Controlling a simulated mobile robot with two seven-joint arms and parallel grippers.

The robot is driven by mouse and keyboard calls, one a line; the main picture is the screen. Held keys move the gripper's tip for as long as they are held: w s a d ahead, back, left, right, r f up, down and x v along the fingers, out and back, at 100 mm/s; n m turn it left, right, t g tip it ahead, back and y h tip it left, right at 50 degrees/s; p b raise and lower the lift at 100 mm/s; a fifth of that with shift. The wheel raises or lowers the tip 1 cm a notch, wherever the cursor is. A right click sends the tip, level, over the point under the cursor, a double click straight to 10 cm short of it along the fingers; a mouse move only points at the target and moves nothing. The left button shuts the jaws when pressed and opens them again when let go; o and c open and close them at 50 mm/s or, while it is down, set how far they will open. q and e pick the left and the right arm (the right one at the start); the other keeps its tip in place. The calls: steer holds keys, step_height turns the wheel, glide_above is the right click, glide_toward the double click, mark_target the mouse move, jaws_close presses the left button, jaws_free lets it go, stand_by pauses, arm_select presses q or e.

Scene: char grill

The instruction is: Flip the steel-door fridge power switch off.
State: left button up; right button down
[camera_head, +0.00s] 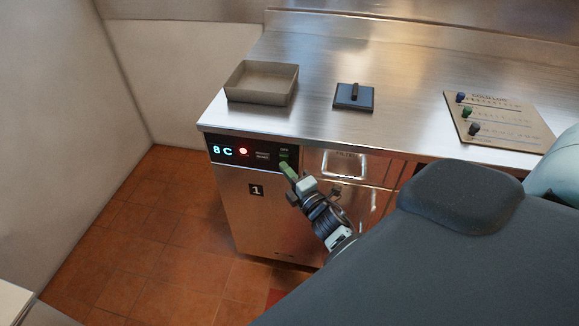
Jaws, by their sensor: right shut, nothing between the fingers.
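The steel-door fridge (262,215) stands under the counter's left end and has a tag marked 1. Its black control panel (235,152) shows "8 C" and a lit red light (243,152). A small green-lettered switch area (284,152) is at the panel's right end. My right gripper (287,169) is shut and empty, with its green-tipped fingers at or just in front of the lower part of that switch area. The fingertips cover part of it, so I cannot tell whether they touch or how the switch is set. My left gripper is not in view.
A metal tray (262,98), a dark square press with a handle (354,97) and a tan board with coloured knobs (500,128) are on the steel counter (400,65). Steel drawers (370,170) adjoin the fridge on the right. Tiled floor (150,220) is clear at left.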

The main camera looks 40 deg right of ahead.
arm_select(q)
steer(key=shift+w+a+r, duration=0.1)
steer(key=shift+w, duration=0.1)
arm_select(e)
steer(key=shift+w+d, duration=0.4)
steer(key=shift+d, duration=0.1)
